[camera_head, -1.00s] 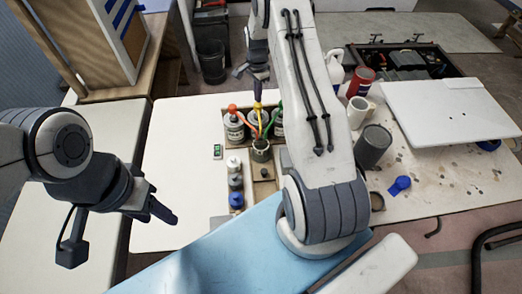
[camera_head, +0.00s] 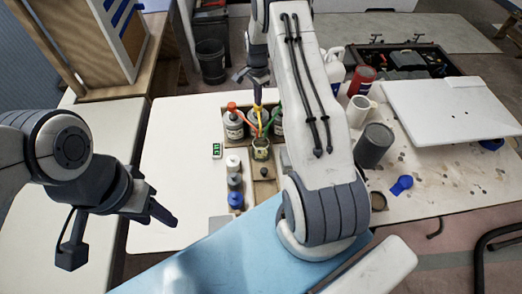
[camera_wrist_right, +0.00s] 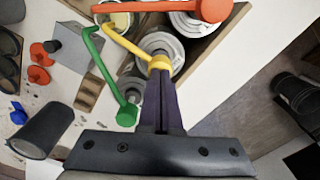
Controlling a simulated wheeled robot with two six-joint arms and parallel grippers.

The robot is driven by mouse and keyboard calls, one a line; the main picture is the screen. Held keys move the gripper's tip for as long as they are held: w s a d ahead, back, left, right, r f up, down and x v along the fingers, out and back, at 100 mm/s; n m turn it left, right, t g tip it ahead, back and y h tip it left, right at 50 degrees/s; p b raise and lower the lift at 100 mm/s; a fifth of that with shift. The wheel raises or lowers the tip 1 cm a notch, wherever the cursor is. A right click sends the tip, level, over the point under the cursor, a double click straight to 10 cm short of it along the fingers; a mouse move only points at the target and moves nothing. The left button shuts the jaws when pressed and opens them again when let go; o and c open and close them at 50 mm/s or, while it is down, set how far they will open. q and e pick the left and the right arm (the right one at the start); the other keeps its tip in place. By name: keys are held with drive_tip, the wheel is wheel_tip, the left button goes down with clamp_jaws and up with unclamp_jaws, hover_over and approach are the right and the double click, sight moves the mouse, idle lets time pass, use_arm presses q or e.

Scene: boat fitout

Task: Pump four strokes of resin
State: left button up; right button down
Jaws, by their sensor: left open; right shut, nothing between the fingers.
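Bottles with red (camera_head: 232,107), yellow (camera_head: 257,108) and green (camera_head: 278,108) pump heads stand in a wooden tray. Their spouts lead toward a small cup (camera_head: 261,155) in front. My right gripper (camera_head: 257,94) is shut and empty, pointing down at the yellow pump head. In the right wrist view its purple fingertips (camera_wrist_right: 160,78) meet or nearly meet the yellow head (camera_wrist_right: 160,63); contact is hard to tell. The orange-red (camera_wrist_right: 212,9) and green (camera_wrist_right: 128,113) heads lie to either side. My left gripper (camera_head: 160,212) is open and empty, over the front left of the table. Which bottle holds resin is unreadable.
A small green display (camera_head: 216,150) sits left of the cup, with small bottles (camera_head: 235,181) in front. A grey cylinder (camera_head: 373,146), white mug (camera_head: 358,111), red can (camera_head: 362,80) and white board (camera_head: 450,110) are to the right. The white table's left part is clear.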

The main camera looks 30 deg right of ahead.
drive_tip(key=shift+f+b, duration=0.4)
drive_tip(key=shift+f, duration=0.35)
drive_tip(key=shift+r, duration=0.2)
drive_tip(key=shift+r+p, duration=1.45)
drive_tip(key=shift+r, duration=0.5)
drive_tip(key=shift+f, duration=0.1)
drive_tip(key=shift+f+b, duration=1.45)
drive_tip(key=shift+f, duration=0.55)
drive_tip(key=shift+r+p, duration=1.3)
drive_tip(key=shift+r, duration=0.8)
